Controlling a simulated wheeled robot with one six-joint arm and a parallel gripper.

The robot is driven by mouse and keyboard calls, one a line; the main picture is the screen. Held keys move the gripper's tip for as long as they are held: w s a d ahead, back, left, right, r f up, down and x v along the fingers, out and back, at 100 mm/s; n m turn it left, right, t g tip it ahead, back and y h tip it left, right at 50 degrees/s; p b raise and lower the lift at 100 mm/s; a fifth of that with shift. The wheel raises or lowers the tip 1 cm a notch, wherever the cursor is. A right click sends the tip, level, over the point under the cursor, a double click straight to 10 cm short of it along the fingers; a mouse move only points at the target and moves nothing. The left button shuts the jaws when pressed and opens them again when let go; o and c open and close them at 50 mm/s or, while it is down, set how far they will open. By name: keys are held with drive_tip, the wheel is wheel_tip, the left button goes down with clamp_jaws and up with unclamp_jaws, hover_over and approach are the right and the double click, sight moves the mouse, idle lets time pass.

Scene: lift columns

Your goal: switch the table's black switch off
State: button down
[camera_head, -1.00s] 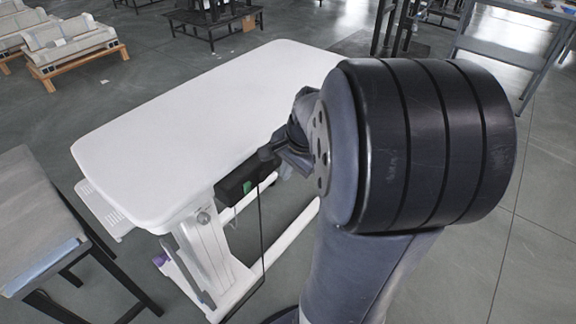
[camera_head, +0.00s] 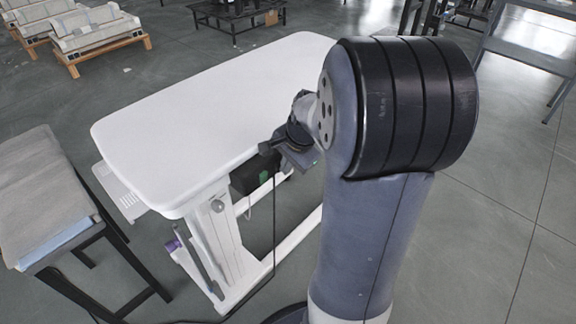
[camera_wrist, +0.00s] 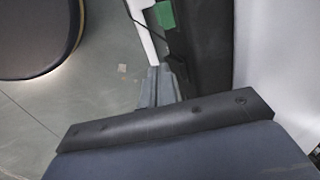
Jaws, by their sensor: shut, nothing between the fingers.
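The white table (camera_head: 190,110) stands left of my arm in the head view. A black box (camera_head: 243,180) with a green patch (camera_head: 264,176) hangs under its near edge. In the wrist view the black box (camera_wrist: 210,50) runs beside the white table (camera_wrist: 275,60), with the green patch (camera_wrist: 165,15) at the top. My gripper (camera_head: 266,148) is at the table's near edge, close to the box; I cannot tell whether it touches. In the wrist view my gripper (camera_wrist: 158,72) is shut and empty, just left of the box. I cannot make out the black switch itself.
A dark cable (camera_head: 274,230) hangs from the box to the floor. A white table leg (camera_head: 215,235) stands below. A bench with black legs (camera_head: 45,190) is at the left. Pallets with wrapped loads (camera_head: 95,35) stand farther back.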

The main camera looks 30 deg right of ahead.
drive_tip(key=shift+w+r+t+p, duration=0.15)
drive_tip(key=shift+r+t+p, duration=0.3)
drive_tip(key=shift+r, duration=0.3)
idle(0.5)
